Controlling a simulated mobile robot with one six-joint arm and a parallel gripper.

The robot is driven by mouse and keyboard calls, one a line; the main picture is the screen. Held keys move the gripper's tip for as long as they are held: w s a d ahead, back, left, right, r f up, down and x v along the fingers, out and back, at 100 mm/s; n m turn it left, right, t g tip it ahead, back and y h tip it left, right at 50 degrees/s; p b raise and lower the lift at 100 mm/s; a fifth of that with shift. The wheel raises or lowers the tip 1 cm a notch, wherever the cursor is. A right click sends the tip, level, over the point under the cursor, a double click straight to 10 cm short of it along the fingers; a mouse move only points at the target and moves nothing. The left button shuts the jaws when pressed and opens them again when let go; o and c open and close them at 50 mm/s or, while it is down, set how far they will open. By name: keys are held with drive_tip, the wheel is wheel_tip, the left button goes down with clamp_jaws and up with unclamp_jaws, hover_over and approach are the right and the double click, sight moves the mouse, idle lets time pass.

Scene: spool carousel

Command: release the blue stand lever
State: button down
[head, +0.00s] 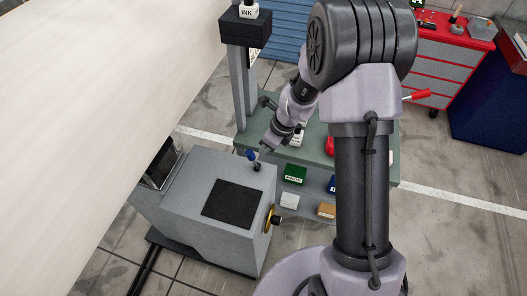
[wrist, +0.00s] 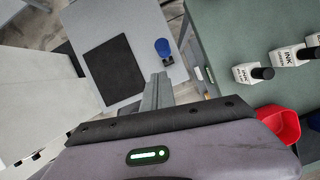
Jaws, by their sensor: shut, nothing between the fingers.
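The blue stand lever (head: 251,155) is a short lever with a blue knob on top of the grey stand (head: 190,185), near its back right corner. In the wrist view the blue knob (wrist: 162,47) shows ahead of the fingertips, beside a black pad (wrist: 113,70). My gripper (head: 264,149) is close to the right of the lever in the head view. In the wrist view my gripper (wrist: 159,77) is shut and empty, its tips appearing just short of the knob. I cannot tell whether they touch the lever's base.
A green table (head: 365,170) stands right of the stand, with an ink bottle (wrist: 250,72) and a red bin (wrist: 278,125). A large pale roll (head: 90,80) fills the left.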

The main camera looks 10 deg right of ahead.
drive_tip(key=r, duration=0.3)
drive_tip(key=r+p, duration=0.1)
drive_tip(key=shift+w+a+r, duration=0.3)
drive_tip(key=shift+w+a, duration=0.05)
drive_tip(key=shift+a, duration=0.05)
drive_tip(key=shift+s, duration=0.1)
